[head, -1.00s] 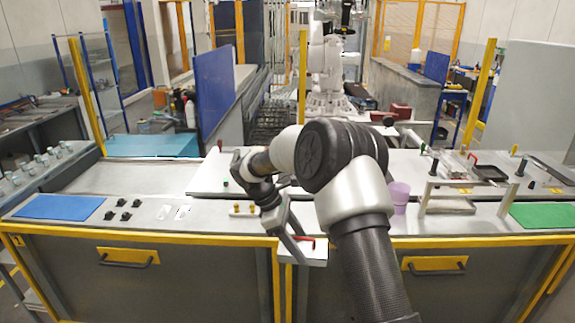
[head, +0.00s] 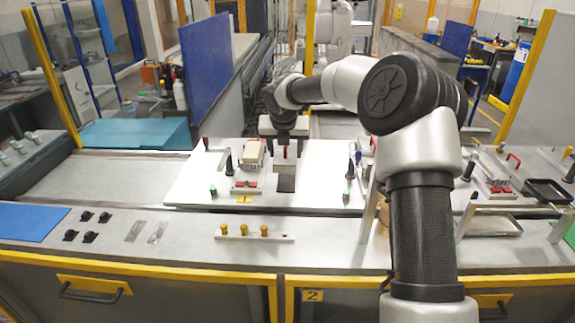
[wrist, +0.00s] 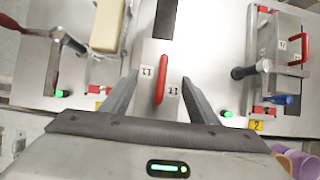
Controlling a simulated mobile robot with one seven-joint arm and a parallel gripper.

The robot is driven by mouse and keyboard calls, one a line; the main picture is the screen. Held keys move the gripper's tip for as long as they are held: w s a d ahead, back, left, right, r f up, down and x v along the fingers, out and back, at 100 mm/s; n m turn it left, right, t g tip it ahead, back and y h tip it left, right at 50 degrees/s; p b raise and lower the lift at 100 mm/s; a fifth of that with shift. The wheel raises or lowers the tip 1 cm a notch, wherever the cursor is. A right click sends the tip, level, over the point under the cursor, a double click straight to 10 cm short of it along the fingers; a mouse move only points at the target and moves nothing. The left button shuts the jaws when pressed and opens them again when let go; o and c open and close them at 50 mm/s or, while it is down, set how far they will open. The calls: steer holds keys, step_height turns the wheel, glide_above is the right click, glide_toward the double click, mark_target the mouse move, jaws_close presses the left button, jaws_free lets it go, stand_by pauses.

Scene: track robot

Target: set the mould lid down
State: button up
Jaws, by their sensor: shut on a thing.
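The mould lid (wrist: 148,95) is a grey plate with a red handle (wrist: 161,78) and number labels. In the wrist view it is between the two fingers of my gripper (wrist: 160,92), which is shut on it. In the head view my gripper (head: 285,147) points down over the white work plate, with the red handle showing between its fingers. A dark square (head: 285,184) lies just in front of it on the plate; it also shows in the wrist view (wrist: 165,20). I cannot tell whether the lid touches the surface.
A mould with a cream block (head: 252,152) and red clamps stands close left of my gripper. Another mould with a red-handled lid (wrist: 300,50) stands to the right, partly behind my arm in the head view. A strip with yellow knobs (head: 254,234) lies in front.

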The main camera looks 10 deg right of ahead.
mark_target(285, 163)
steer(key=f, duration=0.4)
steer(key=shift+s+a, duration=0.1)
steer(key=shift+s, duration=0.1)
step_height(285, 163, down, 5)
steer(key=shift+f, duration=0.2)
steer(key=o, duration=1.4)
steer(key=v, duration=1.2)
